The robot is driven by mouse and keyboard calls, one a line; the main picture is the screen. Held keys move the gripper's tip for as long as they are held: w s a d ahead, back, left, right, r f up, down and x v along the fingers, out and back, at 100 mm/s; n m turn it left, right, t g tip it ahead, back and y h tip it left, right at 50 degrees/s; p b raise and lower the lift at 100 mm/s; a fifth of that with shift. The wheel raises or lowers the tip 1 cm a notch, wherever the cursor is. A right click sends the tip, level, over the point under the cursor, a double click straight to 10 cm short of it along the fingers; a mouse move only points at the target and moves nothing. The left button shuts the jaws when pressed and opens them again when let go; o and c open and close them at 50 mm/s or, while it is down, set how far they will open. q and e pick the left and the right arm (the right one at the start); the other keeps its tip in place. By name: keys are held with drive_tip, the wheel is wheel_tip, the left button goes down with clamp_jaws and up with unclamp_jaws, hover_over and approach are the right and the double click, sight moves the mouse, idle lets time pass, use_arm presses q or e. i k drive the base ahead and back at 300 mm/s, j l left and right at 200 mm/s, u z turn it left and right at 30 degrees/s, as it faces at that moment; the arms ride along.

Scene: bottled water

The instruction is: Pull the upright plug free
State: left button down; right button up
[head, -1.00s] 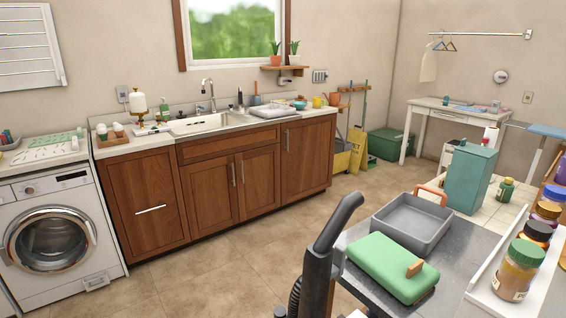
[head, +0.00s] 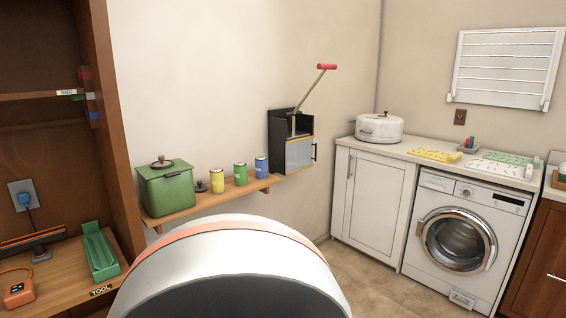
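Neither of my grippers is in view.
A green tray (head: 99,254) and an orange box (head: 19,294) with a cord lie on the cabinet's wooden shelf (head: 66,287). A wall shelf (head: 209,203) holds a green pot (head: 165,188) and several canisters. A washing machine (head: 468,235) stands at right.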

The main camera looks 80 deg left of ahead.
sight(24, 197)
drive_tip(key=k+u, duration=0.1)
drive_tip(key=u, duration=1.35)
drive_tip(key=i+l+u, duration=0.1)
drive_tip(key=u, duration=2.6)
